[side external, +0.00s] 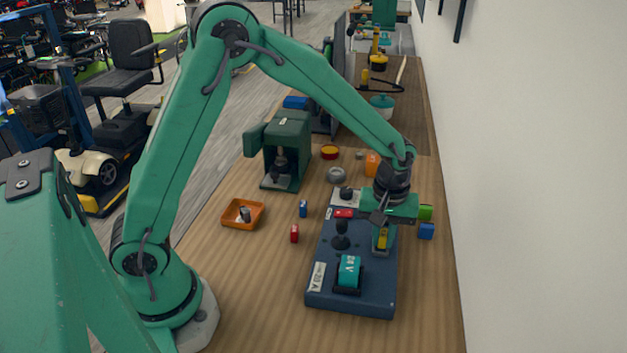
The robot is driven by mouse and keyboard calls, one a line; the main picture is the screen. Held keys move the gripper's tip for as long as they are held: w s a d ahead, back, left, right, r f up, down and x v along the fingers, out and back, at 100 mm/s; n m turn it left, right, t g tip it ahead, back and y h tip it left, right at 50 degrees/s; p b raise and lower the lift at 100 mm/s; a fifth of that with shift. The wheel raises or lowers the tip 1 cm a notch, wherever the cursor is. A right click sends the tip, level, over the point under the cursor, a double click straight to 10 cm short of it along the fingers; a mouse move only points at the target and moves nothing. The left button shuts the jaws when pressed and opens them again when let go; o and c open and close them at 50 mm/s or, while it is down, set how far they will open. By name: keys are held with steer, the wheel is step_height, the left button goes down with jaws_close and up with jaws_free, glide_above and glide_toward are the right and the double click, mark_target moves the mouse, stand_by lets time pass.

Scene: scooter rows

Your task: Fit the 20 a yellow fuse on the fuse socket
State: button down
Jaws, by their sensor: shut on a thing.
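The yellow fuse (382,239) is between the fingers of my gripper (383,234), which is shut on it. My gripper points down over the right side of the dark blue panel (372,291). The fuse is upright, low over the panel; I cannot tell whether it touches anything below. The fuse socket cannot be made out clearly; the fuse and fingers cover that part of the panel. A teal block marked 24 V (349,271), a black knob (340,236) and a 20 A label (317,277) are also on the panel.
Red (294,233) and blue (303,208) fuses stand left of the panel, near an orange tray (242,214). Green (425,212) and blue (426,231) blocks stand close to its right. A green press (288,150) stands farther back. The wall (510,200) bounds the right. The bench front is clear.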

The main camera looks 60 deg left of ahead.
steer(key=shift+f, duration=0.3)
stand_by(0.4)
steer(key=c, duration=0.9)
jaws_free()
steer(key=shift+r, duration=0.2)
steer(key=shift+r, duration=2.8)
steer(key=shift+s+a+r, duration=0.2)
steer(key=shift+r, duration=0.3)
steer(key=s+a+r+m+t, duration=0.2)
steer(key=s+a+r+m, duration=0.2)
steer(key=s, duration=0.6)
steer(key=s+a+r+m+t, duration=0.3)
steer(key=s+a+r+m, duration=0.2)
steer(key=s+r, duration=0.3)
steer(key=shift+s+a+t, duration=0.3)
steer(key=shift+s+a, duration=0.05)
steer(key=shift+s, duration=0.5)
